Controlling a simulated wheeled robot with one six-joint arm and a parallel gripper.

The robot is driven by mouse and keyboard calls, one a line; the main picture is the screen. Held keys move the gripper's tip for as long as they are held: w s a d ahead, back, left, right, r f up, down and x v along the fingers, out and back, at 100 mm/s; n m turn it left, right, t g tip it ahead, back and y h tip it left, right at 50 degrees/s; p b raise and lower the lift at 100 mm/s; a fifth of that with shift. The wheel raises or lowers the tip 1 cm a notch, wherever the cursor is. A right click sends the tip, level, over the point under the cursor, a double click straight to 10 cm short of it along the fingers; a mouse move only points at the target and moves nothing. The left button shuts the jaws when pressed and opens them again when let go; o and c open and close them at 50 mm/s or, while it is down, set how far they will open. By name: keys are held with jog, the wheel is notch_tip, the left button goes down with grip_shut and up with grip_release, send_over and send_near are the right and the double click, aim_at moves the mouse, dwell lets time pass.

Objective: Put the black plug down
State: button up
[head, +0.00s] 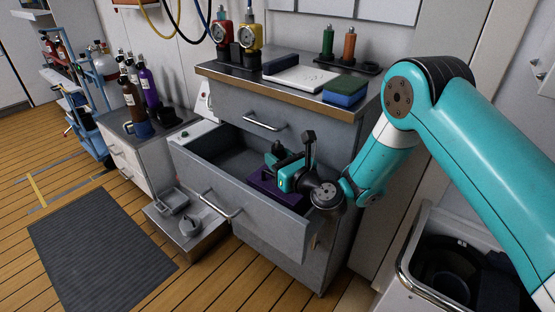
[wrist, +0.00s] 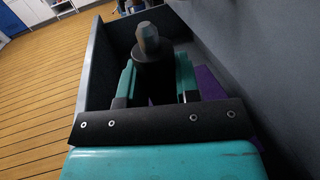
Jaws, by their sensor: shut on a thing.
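A purple piece (head: 272,188) lies in the drawer under the gripper and also shows in the wrist view (wrist: 209,83).
The drawer walls stand close around my gripper. The cabinet top (head: 290,82) holds a white tray, a blue-and-green block (head: 345,91) and gauges (head: 249,38). A bin (head: 445,262) stands at the right.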

jog(key=shift+f, duration=0.3)
jog(key=o, duration=1)
jog(key=shift+o, duration=0.2)
